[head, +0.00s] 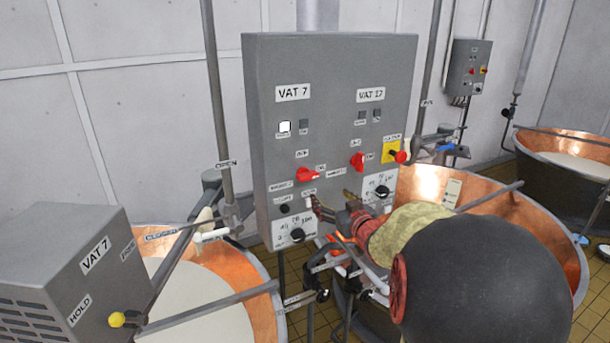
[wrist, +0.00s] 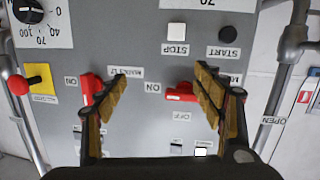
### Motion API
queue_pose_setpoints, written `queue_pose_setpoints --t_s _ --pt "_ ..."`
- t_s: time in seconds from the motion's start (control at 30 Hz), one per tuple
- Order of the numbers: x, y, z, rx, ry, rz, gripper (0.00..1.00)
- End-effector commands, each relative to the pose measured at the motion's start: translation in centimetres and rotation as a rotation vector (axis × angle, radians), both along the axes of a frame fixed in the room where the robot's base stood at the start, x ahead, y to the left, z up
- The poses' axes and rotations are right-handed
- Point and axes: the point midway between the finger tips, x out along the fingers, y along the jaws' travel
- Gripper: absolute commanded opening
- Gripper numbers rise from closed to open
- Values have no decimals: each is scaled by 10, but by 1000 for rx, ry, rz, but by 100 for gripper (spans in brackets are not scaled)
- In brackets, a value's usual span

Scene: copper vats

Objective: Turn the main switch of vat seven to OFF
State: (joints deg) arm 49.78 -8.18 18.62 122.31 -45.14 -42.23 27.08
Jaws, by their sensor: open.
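The grey panel (head: 262,90) carries a VAT 7 label (head: 293,93) on its left half. Below it is the red main switch of vat seven (head: 306,174), also in the wrist view (wrist: 182,93). Its handle lies sideways, pointing at the ON label (wrist: 152,87); the OFF label (wrist: 182,116) is at a right angle to that. My gripper (head: 331,201) is open and empty in front of the panel, below the switch in the head view. In the wrist view (wrist: 161,74) the vat seven switch shows between the fingers, close beside the right one. I cannot tell whether they touch.
A similar red switch (head: 357,161) of the other vat is close by, near the left finger in the wrist view. A yellow-backed red knob (head: 400,157), black dials (head: 297,234) and STOP (wrist: 177,32) and START (wrist: 228,33) buttons surround it. Copper vats (head: 262,300) stand below.

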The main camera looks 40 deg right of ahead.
Motion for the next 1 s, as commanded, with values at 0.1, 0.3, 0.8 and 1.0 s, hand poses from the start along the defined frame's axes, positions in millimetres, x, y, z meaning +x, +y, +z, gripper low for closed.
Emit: queue_pose_setpoints --t_s 0.1,0.3,0.8,1.0 --pt "11 22 28 0 -104 89 68" --pt "18 32 44 33 -173 127 68" --pt "81 16 44 33 -171 125 68" --pt "90 14 43 33 -172 123 68"
